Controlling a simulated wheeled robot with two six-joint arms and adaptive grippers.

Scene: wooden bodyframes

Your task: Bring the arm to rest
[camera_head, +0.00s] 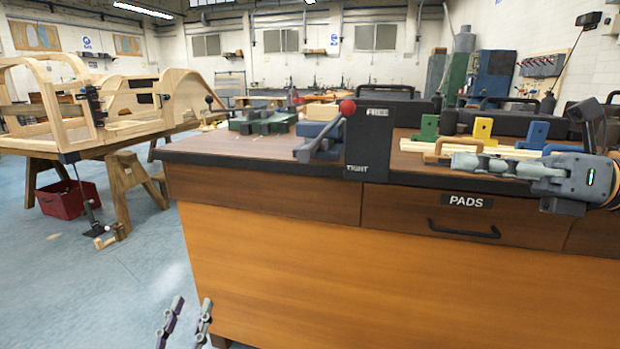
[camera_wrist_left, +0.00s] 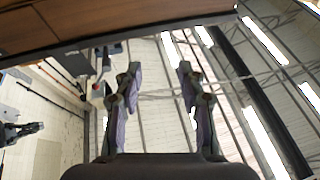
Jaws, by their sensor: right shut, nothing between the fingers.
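My left gripper (camera_head: 190,307) shows at the bottom of the head view, low in front of the workbench. Its two fingers are apart and empty, also in the left wrist view (camera_wrist_left: 160,72). My right gripper (camera_head: 458,162) comes in from the right, over the front edge of the bench top. Its fingers are shut with nothing between them and point left. They are close to a wooden handle-shaped piece and pale wooden strips (camera_head: 497,152); I cannot tell whether they touch.
The workbench (camera_head: 400,288) has a drawer marked PADS (camera_head: 467,200) and a lever with a red knob (camera_head: 347,107). Yellow (camera_head: 482,127) and blue (camera_head: 537,133) blocks stand behind my right gripper. A wooden bodyframe (camera_head: 130,104) stands at left on trestles. The blue floor (camera_head: 95,290) there is mostly free.

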